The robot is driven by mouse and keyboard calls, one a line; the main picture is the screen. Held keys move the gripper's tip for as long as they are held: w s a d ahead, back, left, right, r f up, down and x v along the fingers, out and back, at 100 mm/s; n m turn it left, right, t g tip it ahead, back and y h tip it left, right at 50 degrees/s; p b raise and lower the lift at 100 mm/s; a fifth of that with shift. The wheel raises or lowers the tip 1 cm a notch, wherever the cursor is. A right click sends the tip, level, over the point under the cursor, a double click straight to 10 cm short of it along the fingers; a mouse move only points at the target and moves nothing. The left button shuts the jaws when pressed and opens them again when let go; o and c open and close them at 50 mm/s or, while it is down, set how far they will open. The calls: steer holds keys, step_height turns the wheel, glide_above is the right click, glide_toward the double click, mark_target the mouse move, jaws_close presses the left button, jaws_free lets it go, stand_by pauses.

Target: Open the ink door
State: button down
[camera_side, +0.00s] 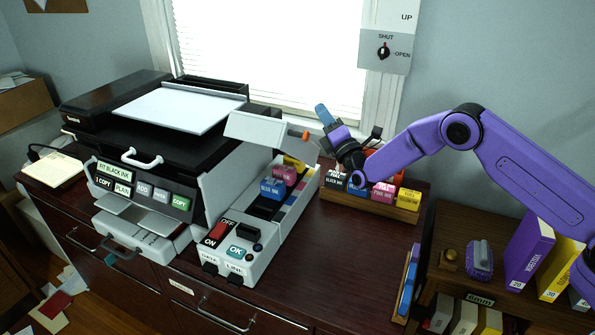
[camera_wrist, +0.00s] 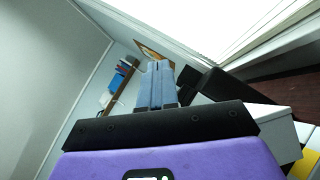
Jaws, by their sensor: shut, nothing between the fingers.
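The fingers are shut and empty. I cannot tell whether my gripper touches the door. In the wrist view the closed fingers (camera_wrist: 156,85) fill the middle, and a white panel at lower right (camera_wrist: 272,130) may be the door.
A wooden rack (camera_side: 375,203) of ink boxes stands right of the ink unit, under my wrist. The window (camera_side: 260,50) is behind. A wall switch (camera_side: 384,51) is above right.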

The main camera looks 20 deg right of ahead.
mark_target(294, 149)
steer(key=s+a+f+n+t+y, duration=0.1)
steer(key=s+a+f, duration=0.4)
steer(key=s+f, duration=0.3)
steer(key=s+a+f+n, duration=0.1)
steer(key=s+a+f, duration=0.4)
steer(key=s, duration=0.5)
steer(key=x, duration=0.9)
steer(key=shift+w+d, duration=0.2)
steer(key=shift+d, duration=0.05)
steer(key=shift+r, duration=0.1)
steer(key=shift+w+d+r, duration=0.15)
steer(key=shift+w+r, duration=0.05)
steer(key=shift+r, duration=0.5)
steer(key=shift+w+d+r, duration=0.15)
steer(key=shift+d+r, duration=0.05)
steer(key=shift+r, duration=0.5)
steer(key=w+d+r+m+g+h, duration=0.4)
steer(key=w+d+r+m, duration=0.4)
steer(key=r, duration=0.3)
steer(key=shift+w+d+r, duration=0.3)
steer(key=shift+w+d, duration=0.55)
